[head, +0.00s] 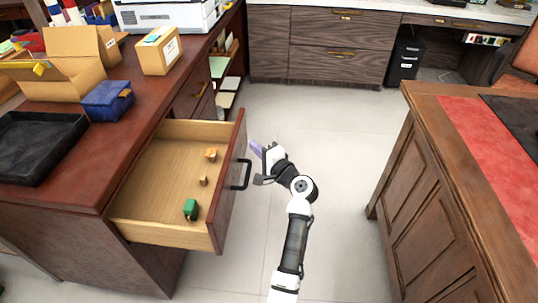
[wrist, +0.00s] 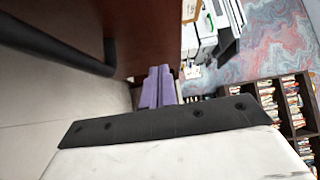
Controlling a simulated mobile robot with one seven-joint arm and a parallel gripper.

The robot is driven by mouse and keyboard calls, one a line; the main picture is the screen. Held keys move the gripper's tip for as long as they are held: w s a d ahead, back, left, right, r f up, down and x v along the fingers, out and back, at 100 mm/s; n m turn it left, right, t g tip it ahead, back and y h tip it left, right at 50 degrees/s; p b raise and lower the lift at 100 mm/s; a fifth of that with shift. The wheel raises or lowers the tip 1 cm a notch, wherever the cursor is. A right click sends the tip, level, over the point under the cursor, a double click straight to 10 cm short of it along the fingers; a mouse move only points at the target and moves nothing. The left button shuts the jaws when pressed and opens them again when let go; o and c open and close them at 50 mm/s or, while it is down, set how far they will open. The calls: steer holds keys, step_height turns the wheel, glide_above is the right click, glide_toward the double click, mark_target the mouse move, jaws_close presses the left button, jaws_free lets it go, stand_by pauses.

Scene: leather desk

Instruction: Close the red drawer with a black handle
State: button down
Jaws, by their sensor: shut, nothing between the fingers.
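The red-brown drawer (head: 231,184) stands pulled out from the wooden desk at the left in the head view. Its black handle (head: 241,174) is on the drawer front, and the handle also shows at the upper left in the wrist view (wrist: 62,45). My gripper (head: 256,149) is just right of the drawer front, near its far end and beyond the handle. Its purple fingers (wrist: 158,88) are together and empty in the wrist view, in front of the red-brown panel. I cannot tell whether they touch the panel.
Inside the drawer lie a green item (head: 191,209) and small orange-brown pieces (head: 211,153). The desk top (head: 70,180) holds a black tray (head: 36,145), cardboard boxes and a printer. Another desk (head: 415,150) stands at the right. The pale floor (head: 340,150) between is clear.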

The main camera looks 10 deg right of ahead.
steer(key=shift+w+a, duration=0.15)
steer(key=shift+a, duration=0.6)
steer(key=shift+w+a, duration=0.15)
steer(key=shift+a, duration=0.55)
